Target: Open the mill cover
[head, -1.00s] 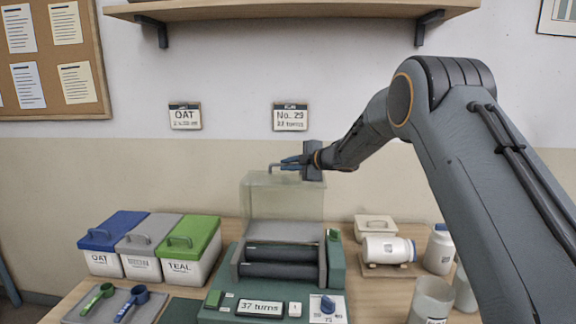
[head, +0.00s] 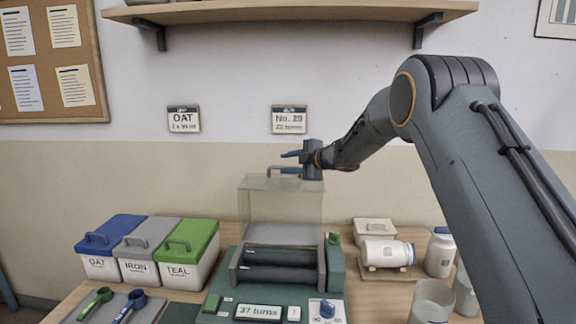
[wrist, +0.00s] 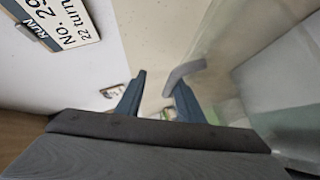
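The mill (head: 222,306) is a green machine on the table with two dark rollers lying bare in front. Its clear cover (head: 280,203) stands raised at the back of the rollers, its handle (head: 269,171) at the top edge. My gripper (head: 287,162) is at the top of the cover, its blue fingers apart. In the wrist view the handle (wrist: 185,71) shows by the right finger of my gripper (wrist: 157,95), with a gap to the left finger. I cannot tell whether a finger touches the handle.
Lidded bins, blue (head: 113,229), grey (head: 150,235) and green (head: 190,239), stand left of the mill. Two scoops lie on a tray (head: 78,312). A white jar (head: 388,253) lies on a stand at right, near an upright jar (head: 439,252). A shelf (head: 290,14) hangs above.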

